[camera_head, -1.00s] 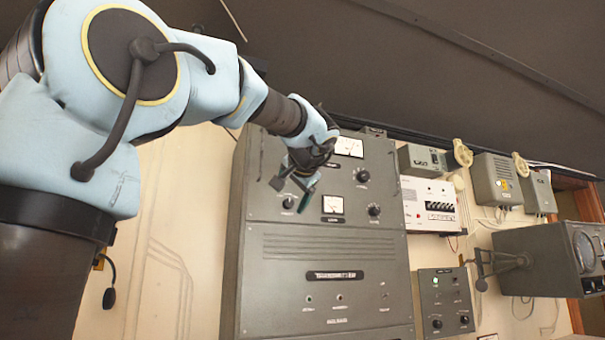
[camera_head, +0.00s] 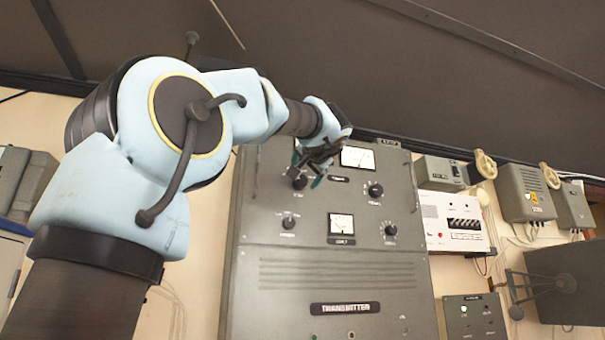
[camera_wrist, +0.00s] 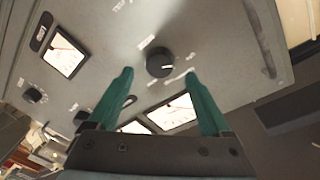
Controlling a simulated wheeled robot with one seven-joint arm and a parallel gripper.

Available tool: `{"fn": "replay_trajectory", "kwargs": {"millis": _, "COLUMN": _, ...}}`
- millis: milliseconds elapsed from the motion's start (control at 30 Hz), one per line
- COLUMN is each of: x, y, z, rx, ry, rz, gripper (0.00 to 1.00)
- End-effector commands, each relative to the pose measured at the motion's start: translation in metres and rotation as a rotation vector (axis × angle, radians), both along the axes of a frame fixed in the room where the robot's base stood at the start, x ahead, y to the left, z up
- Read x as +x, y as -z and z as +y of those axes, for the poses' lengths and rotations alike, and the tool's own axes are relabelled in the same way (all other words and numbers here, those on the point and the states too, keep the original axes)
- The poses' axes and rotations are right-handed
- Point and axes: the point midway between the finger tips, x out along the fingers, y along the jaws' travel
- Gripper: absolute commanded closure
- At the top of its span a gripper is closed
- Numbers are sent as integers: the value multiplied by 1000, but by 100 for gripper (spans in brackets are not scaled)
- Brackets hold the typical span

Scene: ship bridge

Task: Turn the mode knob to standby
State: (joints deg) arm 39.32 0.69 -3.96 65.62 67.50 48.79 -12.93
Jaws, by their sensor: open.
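The grey transmitter panel (camera_head: 320,262) carries several dark round knobs and white-faced meters. My gripper (camera_head: 307,171) is at its upper left, close to the upper-left knob (camera_head: 299,182). In the wrist view, my gripper (camera_wrist: 159,74) is open, with its two green fingers apart. A black knob (camera_wrist: 160,62) with a pale pointer mark lies between and just beyond the fingertips, apparently ungripped. Its small label is too blurred to read, so I cannot confirm that it is the mode knob. Whether the fingers touch it cannot be told.
A meter (camera_head: 358,157) sits right of my gripper, with another knob (camera_head: 375,190) below it. A bar handle (camera_wrist: 262,42) stands at the panel's side in the wrist view. Wall boxes (camera_head: 452,221) and a lamp-like unit (camera_head: 560,285) are further right.

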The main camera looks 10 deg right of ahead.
Motion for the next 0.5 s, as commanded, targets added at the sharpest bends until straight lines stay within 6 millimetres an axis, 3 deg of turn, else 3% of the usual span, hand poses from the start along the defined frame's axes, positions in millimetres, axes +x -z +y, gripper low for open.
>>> {"fn": "replay_trajectory", "kwargs": {"millis": 200, "x": 30, "y": -2, "z": 1, "rx": 1, "ry": -1, "rz": 1, "gripper": 17}}
{"fn": "replay_trajectory", "kwargs": {"millis": 500, "x": 38, "y": 1, "z": 1, "rx": -1, "ry": 1, "rz": 1, "gripper": 17}}
